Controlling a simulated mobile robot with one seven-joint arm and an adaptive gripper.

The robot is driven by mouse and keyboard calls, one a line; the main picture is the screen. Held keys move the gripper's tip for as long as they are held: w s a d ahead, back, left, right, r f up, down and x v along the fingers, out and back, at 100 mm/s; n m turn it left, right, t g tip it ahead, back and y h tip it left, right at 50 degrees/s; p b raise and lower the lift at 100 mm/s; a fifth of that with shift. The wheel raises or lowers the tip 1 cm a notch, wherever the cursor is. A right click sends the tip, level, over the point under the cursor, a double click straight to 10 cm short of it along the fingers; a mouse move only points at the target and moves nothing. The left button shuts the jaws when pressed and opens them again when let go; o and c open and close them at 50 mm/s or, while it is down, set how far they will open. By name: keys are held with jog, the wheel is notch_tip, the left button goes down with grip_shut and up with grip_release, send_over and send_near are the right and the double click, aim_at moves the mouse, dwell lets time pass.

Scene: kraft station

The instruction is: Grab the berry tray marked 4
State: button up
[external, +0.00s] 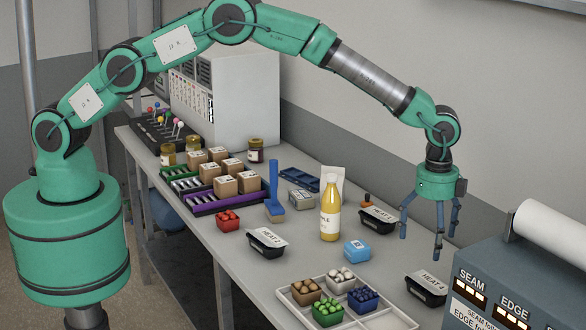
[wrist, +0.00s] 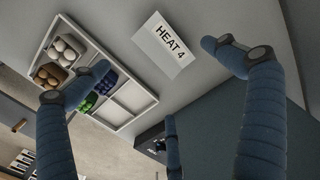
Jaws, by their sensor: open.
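A small black tray with a white lid (external: 428,284) lies on the bench at the right. Its lid (wrist: 165,45) reads HEAT 4 in the wrist view. I cannot see what is under the lid. My gripper (external: 430,232) is open and empty, pointing down above the bench, higher than this tray and apart from it. In the wrist view the lid lies ahead between two spread fingers of my gripper (wrist: 160,75). A blue punnet of dark berries (external: 363,298) sits in a white divided tray (external: 291,297); no number is readable on it. A finger partly hides it in the wrist view.
Brown, white and green punnets share the divided tray. A blue-grey machine (external: 530,275) marked SEAM and EDGE stands close at the right. A yellow bottle (external: 330,210), a blue box (external: 356,251) and two more HEAT trays (external: 267,241) (external: 378,219) stand on the bench.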

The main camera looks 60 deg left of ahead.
send_over(424, 285)
jog(key=shift+f+p, duration=0.3)
jog(key=shift+f, duration=3.95)
jog(key=shift+f, duration=0.15)
jog(key=shift+f+p, duration=0.35)
jog(key=shift+f, duration=2.1)
jog(key=c, duration=1.3)
